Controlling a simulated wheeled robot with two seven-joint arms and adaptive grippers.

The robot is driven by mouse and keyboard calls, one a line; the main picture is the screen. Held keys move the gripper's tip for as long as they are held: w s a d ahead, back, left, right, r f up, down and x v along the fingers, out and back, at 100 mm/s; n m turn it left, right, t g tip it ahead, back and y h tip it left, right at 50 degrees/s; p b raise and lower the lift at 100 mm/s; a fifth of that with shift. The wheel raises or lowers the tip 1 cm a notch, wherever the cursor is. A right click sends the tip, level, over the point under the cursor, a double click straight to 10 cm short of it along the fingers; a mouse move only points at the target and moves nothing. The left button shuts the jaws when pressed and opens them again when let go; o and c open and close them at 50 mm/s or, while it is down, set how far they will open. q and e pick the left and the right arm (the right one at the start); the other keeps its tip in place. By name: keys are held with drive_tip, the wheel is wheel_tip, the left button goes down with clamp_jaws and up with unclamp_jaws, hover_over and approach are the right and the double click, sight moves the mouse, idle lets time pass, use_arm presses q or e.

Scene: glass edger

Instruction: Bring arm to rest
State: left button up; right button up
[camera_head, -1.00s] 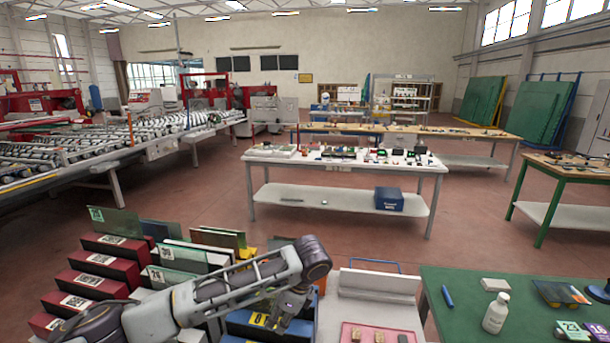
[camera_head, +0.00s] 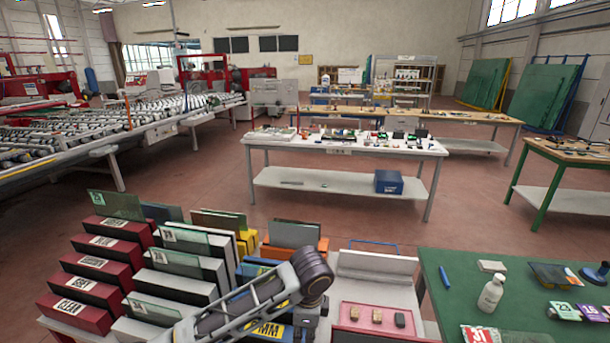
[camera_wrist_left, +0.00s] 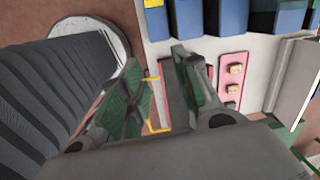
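My left arm comes in from the lower left in the head view, over the racks. Its left gripper (camera_wrist_left: 158,75) hangs below the wrist, near the bottom edge of the head view, where its fingers are hard to make out. In the left wrist view its two green-padded fingers stand apart with nothing between them. Behind them are a white surface and a pink tray (camera_wrist_left: 232,78) with small blocks. The same pink tray (camera_head: 362,313) lies right of the arm in the head view. My right gripper is not in view.
A green table (camera_head: 450,290) with a white bottle (camera_head: 491,293) stands at right. A white table (camera_head: 345,147) stands farther back, with open floor before it.

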use_arm(q)
drive_tip(key=shift+s+f+n+h, duration=1.45)
drive_tip(key=shift+s+n+h, duration=0.35)
drive_tip(key=shift+s+n, duration=1.15)
drive_tip(key=s+a+f+n+t+y, duration=0.1)
drive_tip(key=s+a+f+n, duration=0.2)
drive_tip(key=a, duration=0.4)
drive_tip(key=s+a+f+n+t+y, duration=0.1)
drive_tip(key=s+a+n, duration=0.3)
drive_tip(key=a, duration=0.4)
drive_tip(key=s+a+f+n+y, duration=0.1)
drive_tip(key=s+a+f+n, duration=0.2)
drive_tip(key=a, duration=0.4)
wheel_tip(320, 180, down, 33)
drive_tip(key=s+g+b, duration=0.1)
drive_tip(key=s+b, duration=0.1)
drive_tip(key=s, duration=0.1)
drive_tip(key=s+a+f, duration=0.2)
drive_tip(key=s+f, duration=0.8)
drive_tip(key=s, duration=0.1)
drive_tip(key=s+a+f+g+b, duration=0.1)
drive_tip(key=s+a+f, duration=0.1)
drive_tip(key=s+f, duration=0.9)
drive_tip(key=shift+s+f, duration=0.15)
drive_tip(key=shift+f, duration=0.1)
